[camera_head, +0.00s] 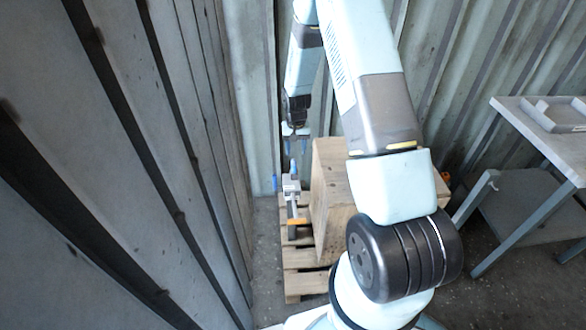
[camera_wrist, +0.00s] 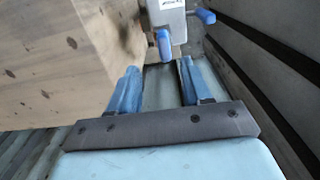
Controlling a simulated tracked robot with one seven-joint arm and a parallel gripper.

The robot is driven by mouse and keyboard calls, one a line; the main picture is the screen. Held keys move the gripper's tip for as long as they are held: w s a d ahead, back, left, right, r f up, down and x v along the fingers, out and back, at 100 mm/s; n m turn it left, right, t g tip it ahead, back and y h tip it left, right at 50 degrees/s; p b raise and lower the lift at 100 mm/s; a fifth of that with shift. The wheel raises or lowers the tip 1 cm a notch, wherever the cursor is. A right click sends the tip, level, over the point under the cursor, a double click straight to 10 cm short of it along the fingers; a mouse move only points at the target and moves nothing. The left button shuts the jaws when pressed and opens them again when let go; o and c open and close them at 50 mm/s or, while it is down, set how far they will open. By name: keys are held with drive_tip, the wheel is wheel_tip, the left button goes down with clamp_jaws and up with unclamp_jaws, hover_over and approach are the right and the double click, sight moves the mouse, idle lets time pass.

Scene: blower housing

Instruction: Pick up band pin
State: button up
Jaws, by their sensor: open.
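A pale grey block with a small printed label (camera_wrist: 168,12) is at the top of the wrist view. A blue peg (camera_wrist: 164,46) hangs from it, and a second blue peg (camera_wrist: 204,16) sticks out at its right. Which one is the band pin I cannot tell. My gripper (camera_wrist: 159,67) is open, its two blue fingers apart with nothing between them. The first peg shows just beyond the fingertips, lined up with the gap. In the head view my gripper (camera_head: 296,148) points down above the grey block (camera_head: 291,184), which has a blue end at its left.
A wooden crate (camera_head: 333,205) stands on a pallet (camera_head: 296,285), close at the right of the block. An orange part (camera_head: 298,221) sits lower on the same fixture. Corrugated walls (camera_head: 160,130) close in on the left and back. A table (camera_head: 540,135) with a tray stands right.

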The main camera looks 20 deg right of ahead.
sight(294, 162)
wheel_tip(294, 162, down, 3)
drive_tip(key=shift+f, duration=0.2)
drive_tip(key=shift+a+f, duration=0.2)
drive_tip(key=shift+f, duration=1.1)
drive_tip(key=shift+a+f, duration=0.15)
drive_tip(key=shift+f, duration=1.15)
drive_tip(key=shift+c, duration=0.3)
clamp_jaws()
